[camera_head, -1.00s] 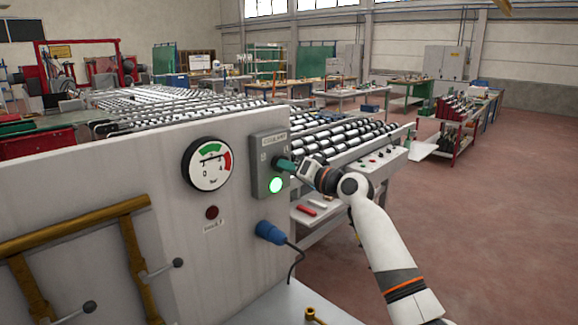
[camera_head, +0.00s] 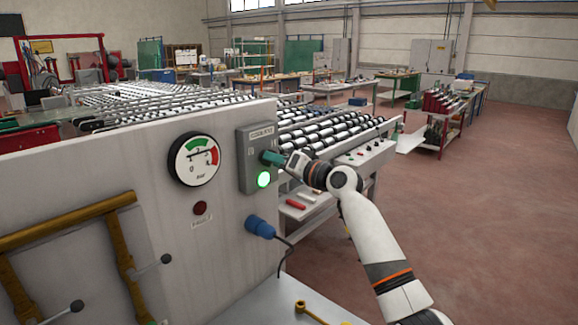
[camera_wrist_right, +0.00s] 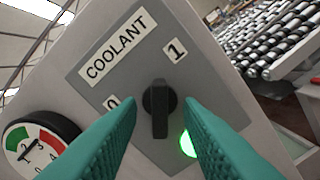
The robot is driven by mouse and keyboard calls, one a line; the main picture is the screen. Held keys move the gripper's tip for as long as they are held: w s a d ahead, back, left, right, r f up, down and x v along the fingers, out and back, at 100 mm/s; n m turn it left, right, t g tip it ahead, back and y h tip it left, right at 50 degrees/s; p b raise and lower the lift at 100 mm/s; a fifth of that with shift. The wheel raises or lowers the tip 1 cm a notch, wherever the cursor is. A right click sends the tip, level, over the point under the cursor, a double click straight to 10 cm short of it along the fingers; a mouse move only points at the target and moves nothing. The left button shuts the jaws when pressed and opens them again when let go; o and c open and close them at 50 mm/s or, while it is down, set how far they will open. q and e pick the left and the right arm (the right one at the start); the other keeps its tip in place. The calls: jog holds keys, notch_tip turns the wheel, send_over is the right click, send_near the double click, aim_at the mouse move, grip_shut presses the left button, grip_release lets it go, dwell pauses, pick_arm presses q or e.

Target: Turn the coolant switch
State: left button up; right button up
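The coolant switch is a black knob (camera_wrist_right: 159,110) on a grey box (camera_head: 243,172) fixed to the machine panel. The wrist view shows the label COOLANT and the marks 0 and 1. The knob's upper end points roughly toward the 1. A green lamp (camera_wrist_right: 188,145) beside the knob is lit; it also shows in the head view (camera_head: 264,179). My right gripper (camera_head: 269,158) is at the front of the box. In the wrist view its teal fingers (camera_wrist_right: 160,106) stand open on either side of the knob, with gaps visible. The fingers hide the knob in the head view. My left gripper is out of view.
A pressure gauge (camera_head: 194,159) and a dark red lamp (camera_head: 199,208) are left of the box. A blue plug (camera_head: 259,227) with a cable sticks out below it. Brass pipes with levers (camera_head: 70,222) run at lower left. A roller conveyor (camera_head: 330,132) lies behind my arm.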

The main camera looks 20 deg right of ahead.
jog(key=b+v, duration=0.3)
jog(key=v, duration=0.8)
jog(key=shift+s+d+b, duration=0.2)
jog(key=shift+s+b, duration=0.05)
jog(key=shift+b, duration=0.1)
